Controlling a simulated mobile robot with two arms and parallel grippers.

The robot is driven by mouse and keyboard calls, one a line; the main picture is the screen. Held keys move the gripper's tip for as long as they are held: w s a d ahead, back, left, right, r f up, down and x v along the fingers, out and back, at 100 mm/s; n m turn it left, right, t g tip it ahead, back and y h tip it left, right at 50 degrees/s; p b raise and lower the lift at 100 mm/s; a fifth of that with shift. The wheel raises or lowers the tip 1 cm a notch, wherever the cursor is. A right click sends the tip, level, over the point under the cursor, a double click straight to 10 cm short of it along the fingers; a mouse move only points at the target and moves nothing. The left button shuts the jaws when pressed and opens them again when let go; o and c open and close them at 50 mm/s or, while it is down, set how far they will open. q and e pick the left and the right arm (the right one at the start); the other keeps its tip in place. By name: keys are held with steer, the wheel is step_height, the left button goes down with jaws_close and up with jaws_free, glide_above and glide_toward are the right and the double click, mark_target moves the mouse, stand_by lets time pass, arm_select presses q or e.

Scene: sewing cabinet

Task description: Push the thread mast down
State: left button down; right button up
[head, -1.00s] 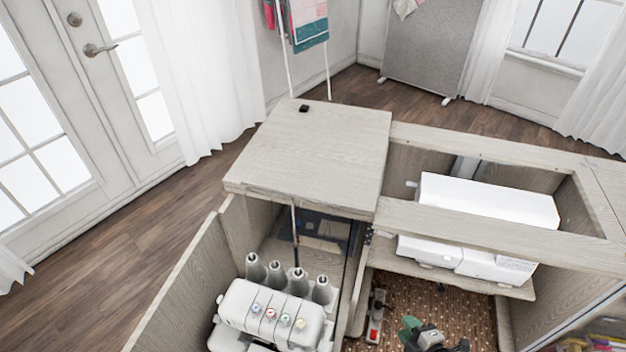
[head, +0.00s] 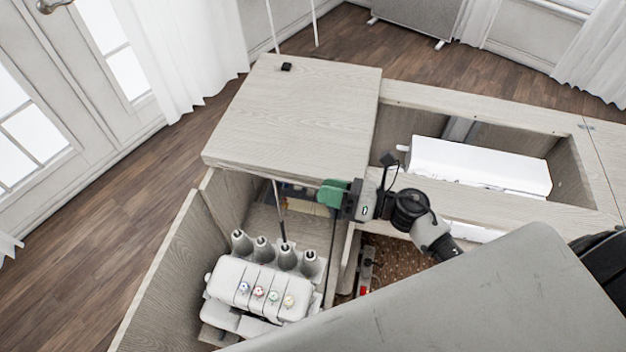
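The thread mast (head: 280,212) is a thin dark rod. It stands up behind the white serger (head: 258,284) with its grey spool cones, and its upper end meets the front edge of the cabinet top in the picture. My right gripper (head: 331,193), with green fingers, is at the right of the mast, apart from it in the picture, close to the front edge of the cabinet top. Its fingers are small and seen from above, so I cannot tell whether they are open or shut. My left gripper is not in view.
The cabinet top (head: 300,115) overhangs the serger bay, with a small black object (head: 286,66) on it. An open cabinet door (head: 165,265) bounds the bay on the left. A white sewing machine (head: 480,166) sits in the right opening. A red-marked pedal (head: 365,276) lies below.

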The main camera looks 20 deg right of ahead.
mark_target(314, 187)
steer(key=shift+p+x, duration=0.35)
steer(key=shift+x, duration=1.5)
jaws_close()
